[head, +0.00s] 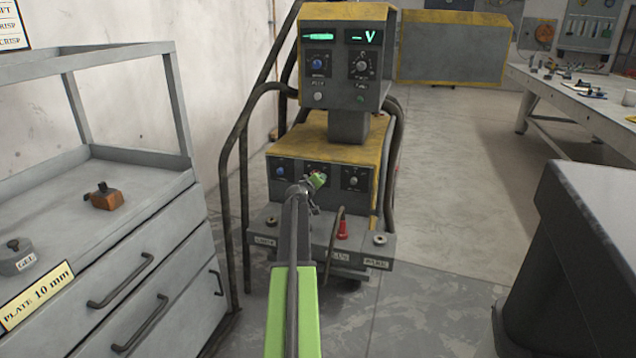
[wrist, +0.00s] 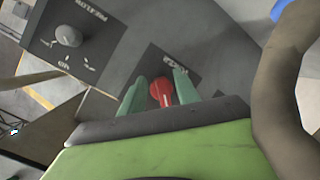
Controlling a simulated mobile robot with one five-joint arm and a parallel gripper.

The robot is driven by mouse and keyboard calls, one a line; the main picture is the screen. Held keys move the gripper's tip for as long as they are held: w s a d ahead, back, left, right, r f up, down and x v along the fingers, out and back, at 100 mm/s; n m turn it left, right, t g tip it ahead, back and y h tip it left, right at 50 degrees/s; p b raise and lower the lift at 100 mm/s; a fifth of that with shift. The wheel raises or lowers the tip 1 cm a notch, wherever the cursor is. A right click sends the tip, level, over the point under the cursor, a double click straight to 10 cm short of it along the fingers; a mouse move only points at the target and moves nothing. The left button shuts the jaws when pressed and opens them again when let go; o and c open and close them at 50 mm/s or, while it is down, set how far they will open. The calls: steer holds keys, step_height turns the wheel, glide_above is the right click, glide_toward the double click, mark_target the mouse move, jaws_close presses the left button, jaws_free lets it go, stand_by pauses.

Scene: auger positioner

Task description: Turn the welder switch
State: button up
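The welder (head: 325,140) is a grey and yellow machine with a raised display head and a lower panel of knobs. My gripper (head: 318,180) is in front of the middle of that lower panel and covers most of the middle knob in the head view. In the wrist view a red switch knob (wrist: 160,93) with a pale mark sits on a dark plate. The green fingers of my gripper (wrist: 160,78) stand on either side of it, open, with small gaps showing. Contact with the knob cannot be told.
A grey knob (wrist: 68,36) is on the panel at upper left in the wrist view. A thick cable (wrist: 285,85) curves close on the right. A drawer cabinet (head: 150,260) stands left, a dark block (head: 580,260) right. Floor is clear behind the block.

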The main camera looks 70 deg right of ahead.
steer(key=w+p+v, duration=0.1)
steer(key=p+v, duration=0.3)
steer(key=v, duration=1.3)
steer(key=shift+s, duration=0.5)
steer(key=shift+s+a, duration=0.1)
